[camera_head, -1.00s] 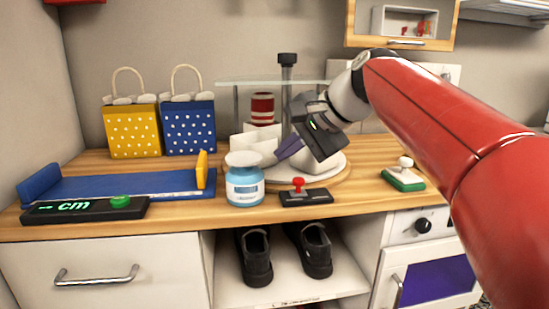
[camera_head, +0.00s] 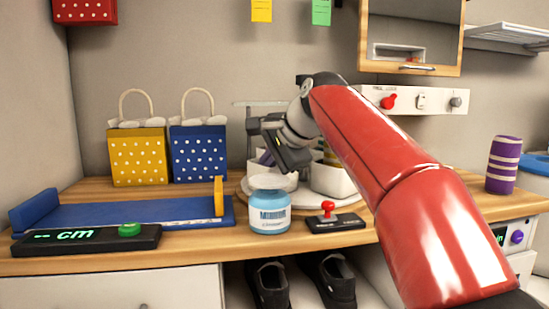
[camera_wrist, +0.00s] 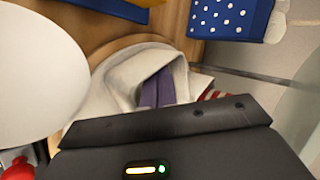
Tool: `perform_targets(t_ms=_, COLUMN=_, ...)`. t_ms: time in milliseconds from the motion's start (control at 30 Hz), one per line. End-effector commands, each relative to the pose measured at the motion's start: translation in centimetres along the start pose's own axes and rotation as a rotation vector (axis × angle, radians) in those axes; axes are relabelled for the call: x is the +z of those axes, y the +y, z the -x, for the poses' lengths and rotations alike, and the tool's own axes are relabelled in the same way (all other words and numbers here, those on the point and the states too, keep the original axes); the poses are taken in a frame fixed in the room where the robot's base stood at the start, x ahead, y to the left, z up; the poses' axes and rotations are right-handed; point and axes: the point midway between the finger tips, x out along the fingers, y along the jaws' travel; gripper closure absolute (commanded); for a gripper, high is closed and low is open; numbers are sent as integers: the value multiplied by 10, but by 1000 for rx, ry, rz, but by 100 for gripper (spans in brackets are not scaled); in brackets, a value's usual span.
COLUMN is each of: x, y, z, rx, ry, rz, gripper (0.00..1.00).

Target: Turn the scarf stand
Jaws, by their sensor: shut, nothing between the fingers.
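The scarf stand has a round base (camera_head: 243,190), white bins (camera_head: 330,181) and a glass top (camera_head: 252,103); my arm hides much of it in the head view. A yellow-and-dark striped scarf (camera_head: 329,155) stands in the right bin. A purple scarf (camera_wrist: 157,90) lies in a white bin (camera_wrist: 128,75) in the wrist view, with a red-and-white striped scarf (camera_wrist: 214,95) beside it. My gripper (camera_head: 276,150) is shut and empty, over the stand's front left, close to the purple scarf's bin. I cannot tell whether it touches the bin.
Yellow (camera_head: 138,158) and blue (camera_head: 199,155) dotted bags stand at the back left. A blue measuring board (camera_head: 120,218) lies left. A purple striped roll (camera_head: 502,165) stands right.

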Motion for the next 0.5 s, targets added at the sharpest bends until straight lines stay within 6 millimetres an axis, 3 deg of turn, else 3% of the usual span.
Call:
perform_targets(t_ms=200, x=0, y=0, z=-19, rx=0, ry=0, rz=1, gripper=100)
perform_targets(t_ms=500, x=0, y=0, z=-20, rx=0, ry=0, rz=1, gripper=100)
